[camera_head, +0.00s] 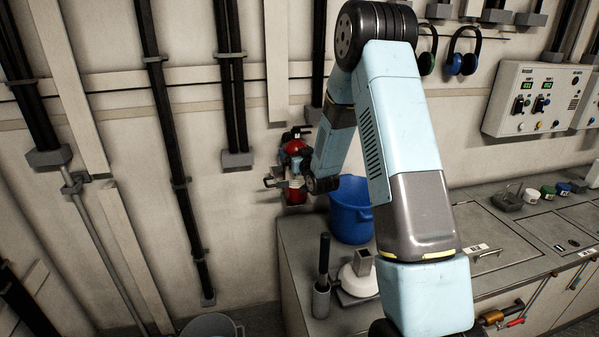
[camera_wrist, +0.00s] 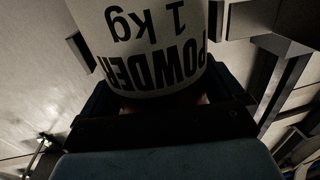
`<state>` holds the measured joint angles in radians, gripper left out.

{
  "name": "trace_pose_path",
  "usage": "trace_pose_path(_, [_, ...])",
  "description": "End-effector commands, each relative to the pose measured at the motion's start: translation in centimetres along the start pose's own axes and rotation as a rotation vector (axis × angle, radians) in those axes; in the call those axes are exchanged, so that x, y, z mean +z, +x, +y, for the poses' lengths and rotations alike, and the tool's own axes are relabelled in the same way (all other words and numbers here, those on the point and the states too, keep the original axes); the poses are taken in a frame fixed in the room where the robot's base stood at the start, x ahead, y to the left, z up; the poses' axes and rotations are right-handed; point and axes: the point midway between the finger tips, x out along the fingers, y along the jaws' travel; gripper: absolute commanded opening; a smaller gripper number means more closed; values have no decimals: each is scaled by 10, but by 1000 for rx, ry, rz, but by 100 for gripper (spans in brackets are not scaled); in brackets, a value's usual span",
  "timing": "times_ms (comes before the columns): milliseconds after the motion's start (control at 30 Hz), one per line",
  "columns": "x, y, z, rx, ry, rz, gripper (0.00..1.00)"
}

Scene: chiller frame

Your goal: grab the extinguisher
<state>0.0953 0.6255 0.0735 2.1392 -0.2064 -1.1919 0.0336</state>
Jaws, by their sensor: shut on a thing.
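The extinguisher (camera_head: 296,150) is small and red with a black top and a pale label band. It is upright at the wall, at a bracket (camera_head: 272,182), left of the blue bucket. My gripper (camera_wrist: 160,95) is shut on the extinguisher's body. In the wrist view the white label (camera_wrist: 150,45) with "POWDER 1 kg" fills the upper middle, upside down, between the dark fingers. My forearm covers part of the extinguisher's right side in the head view. I cannot tell whether it is still seated in the bracket.
A blue bucket (camera_head: 350,212) stands on the grey counter (camera_head: 297,245) just right of the extinguisher. A dark-handled brush in a holder (camera_head: 322,295) and a white-based item (camera_head: 359,278) stand nearer. Vertical black pipes (camera_head: 233,80) line the wall to the left. A control box (camera_head: 535,100) hangs at right.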

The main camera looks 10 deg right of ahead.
Motion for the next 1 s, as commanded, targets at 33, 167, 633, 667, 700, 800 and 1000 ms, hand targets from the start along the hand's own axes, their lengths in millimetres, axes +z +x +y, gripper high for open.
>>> trace_pose_path(33, [0,0,0,1,0,0,34])
trace_pose_path(167, [0,0,0,1,0,0,22])
trace_pose_path(633, [-6,1,0,0,-1,7,10])
trace_pose_path(667, [-8,1,0,0,-1,7,10])
trace_pose_path(700, [-11,1,0,0,-1,8,10])
trace_pose_path(800, [-20,1,0,0,-1,10,10])
trace_pose_path(1000, [-51,1,0,-1,-3,12,10])
